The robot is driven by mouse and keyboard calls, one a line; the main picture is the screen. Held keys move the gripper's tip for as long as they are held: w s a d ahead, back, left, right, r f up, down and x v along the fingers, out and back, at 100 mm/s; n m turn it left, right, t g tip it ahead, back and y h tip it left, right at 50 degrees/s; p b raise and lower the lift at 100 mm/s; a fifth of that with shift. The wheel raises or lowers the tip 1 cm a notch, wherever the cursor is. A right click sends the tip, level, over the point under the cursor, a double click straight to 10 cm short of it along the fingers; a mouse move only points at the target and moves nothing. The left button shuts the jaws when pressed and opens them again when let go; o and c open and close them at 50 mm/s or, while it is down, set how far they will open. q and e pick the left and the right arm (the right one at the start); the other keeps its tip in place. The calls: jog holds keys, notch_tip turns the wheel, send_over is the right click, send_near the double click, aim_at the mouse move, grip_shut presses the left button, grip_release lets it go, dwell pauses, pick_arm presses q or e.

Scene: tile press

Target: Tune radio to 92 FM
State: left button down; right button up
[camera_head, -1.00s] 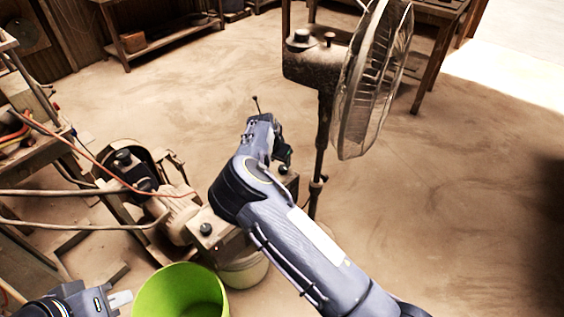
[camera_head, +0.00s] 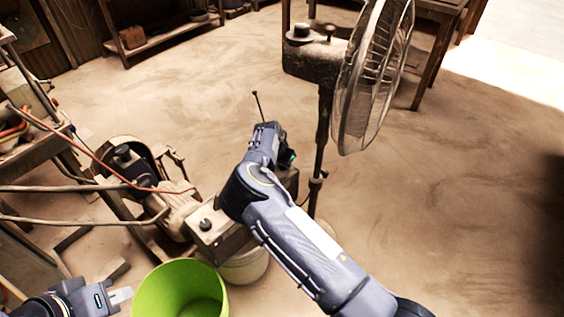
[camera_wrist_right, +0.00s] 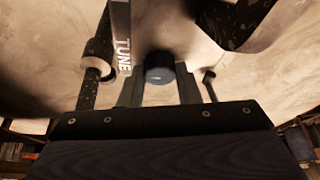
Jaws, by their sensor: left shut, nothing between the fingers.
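The radio is a worn box (camera_head: 222,238) with a dark knob (camera_head: 207,224) at its left end. A thin antenna (camera_head: 258,106) rises behind my right arm, which hides much of the box. The right gripper's fingers are hidden in the head view. In the right wrist view, the label TUNE (camera_wrist_right: 123,57) stands beside a dark round knob (camera_wrist_right: 160,68). My right gripper (camera_wrist_right: 160,92) has one finger on each side of this knob; I cannot tell whether they touch it. My left gripper (camera_head: 121,297) is shut and empty at the lower left, away from the radio.
A green bucket (camera_head: 150,300) stands between my left gripper and the radio. A pale bucket (camera_head: 246,268) is below the radio. A standing fan (camera_head: 366,85) rises just behind. A motor (camera_head: 178,212) with hoses is at left. The floor at right is clear.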

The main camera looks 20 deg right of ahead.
jog(key=shift+c, duration=1.2)
jog(key=n+t+y+b, duration=0.1)
jog(key=n, duration=0.3)
jog(key=shift+d+b, duration=0.1)
jog(key=shift+b, duration=0.2)
jog(key=n+y+b, duration=0.2)
jog(key=n, duration=0.2)
jog(key=shift+d+n, duration=0.15)
jog(key=shift+n, duration=0.25)
jog(key=o, duration=1)
jog(key=shift+s, duration=0.1)
